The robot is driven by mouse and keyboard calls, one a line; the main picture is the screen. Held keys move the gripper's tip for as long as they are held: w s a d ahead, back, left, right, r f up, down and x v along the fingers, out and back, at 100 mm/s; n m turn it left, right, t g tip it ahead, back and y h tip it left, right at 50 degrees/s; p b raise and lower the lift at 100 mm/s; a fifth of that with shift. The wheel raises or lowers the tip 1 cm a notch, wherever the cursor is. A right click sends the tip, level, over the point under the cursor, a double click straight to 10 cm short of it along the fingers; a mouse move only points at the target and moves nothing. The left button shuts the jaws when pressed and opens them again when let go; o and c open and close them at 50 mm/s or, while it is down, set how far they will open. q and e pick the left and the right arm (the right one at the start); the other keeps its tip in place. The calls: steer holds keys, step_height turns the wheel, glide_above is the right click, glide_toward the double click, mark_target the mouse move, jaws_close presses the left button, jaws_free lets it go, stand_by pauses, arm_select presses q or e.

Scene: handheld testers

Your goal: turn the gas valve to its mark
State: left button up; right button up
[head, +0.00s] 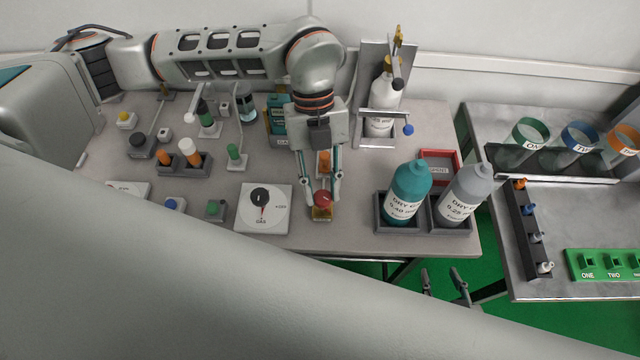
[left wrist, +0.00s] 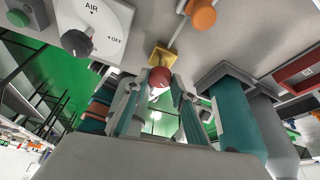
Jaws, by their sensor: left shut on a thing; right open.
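A round red knob (head: 322,199) sits on a small yellow base (head: 321,214) near the front edge of the table. My left gripper (head: 322,197) reaches down from behind, its fingers shut on the red knob. In the left wrist view, the red knob (left wrist: 159,77) sits between the fingertips in front of the yellow base (left wrist: 161,57). My right gripper (head: 445,287) is open and empty, beyond the table's front edge. No mark on the red knob is readable.
A teal bottle (head: 409,192) and a grey bottle (head: 465,195) stand in dark holders to the right. An orange knob (head: 323,162) is close behind the red knob. Several small controls crowd the left. My pale arm link covers the lower left.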

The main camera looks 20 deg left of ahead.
arm_select(q)
steer(key=shift+d+m+y, duration=0.15)
steer(key=shift+m+y, duration=0.45)
steer(key=shift+m, duration=1.1)
steer(key=shift+g, duration=0.3)
steer(key=o, duration=1.1)
steer(key=v, duration=1.2)
steer(key=shift+s+d, duration=0.1)
